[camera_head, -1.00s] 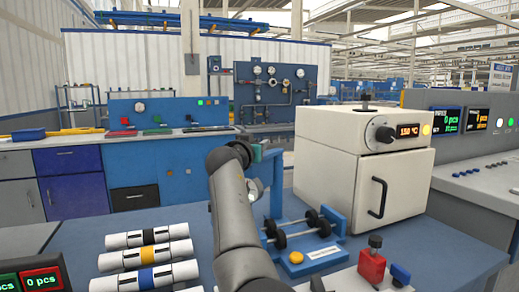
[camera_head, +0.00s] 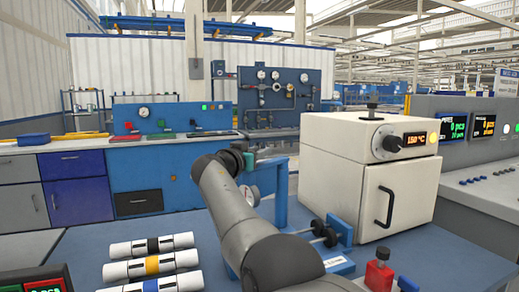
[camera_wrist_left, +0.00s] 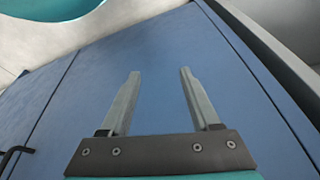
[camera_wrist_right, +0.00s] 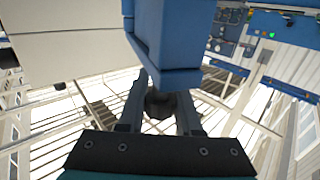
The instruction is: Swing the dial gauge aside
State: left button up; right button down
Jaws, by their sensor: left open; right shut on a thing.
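The dial gauge (camera_head: 250,194) has a round white face and hangs beside a blue stand (camera_head: 281,195) in the head view, partly hidden by my right arm. My right gripper (camera_head: 256,157) is at the top of the stand, by its blue arm. In the right wrist view its fingers (camera_wrist_right: 161,88) are shut on a dark rounded piece (camera_wrist_right: 160,103) under a blue block (camera_wrist_right: 170,45). I cannot tell exactly which part of the gauge assembly this piece is. My left gripper (camera_wrist_left: 159,75) is open and empty in the left wrist view, over a blue surface.
A cream oven (camera_head: 375,165) stands right of the gauge stand. Dark rollers (camera_head: 326,232) sit at the stand's foot, partly behind my arm. Several white pipes with coloured bands (camera_head: 150,264) lie at left.

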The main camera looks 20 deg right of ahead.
pick_arm(q)
jog(key=shift+s+a+f, duration=0.1)
jog(key=shift+f, duration=0.6)
pick_arm(e)
jog(key=shift+a+f, duration=0.25)
jog(key=shift+f, duration=0.05)
jog(key=c, duration=0.8)
grip_release()
jog(key=shift+s+a+r+h, duration=0.1)
jog(key=shift+h, duration=0.2)
jog(key=shift+o, duration=1)
jog(key=shift+d+r, duration=0.15)
jog(key=shift+d, duration=0.05)
pick_arm(q)
jog(key=shift+f, duration=0.1)
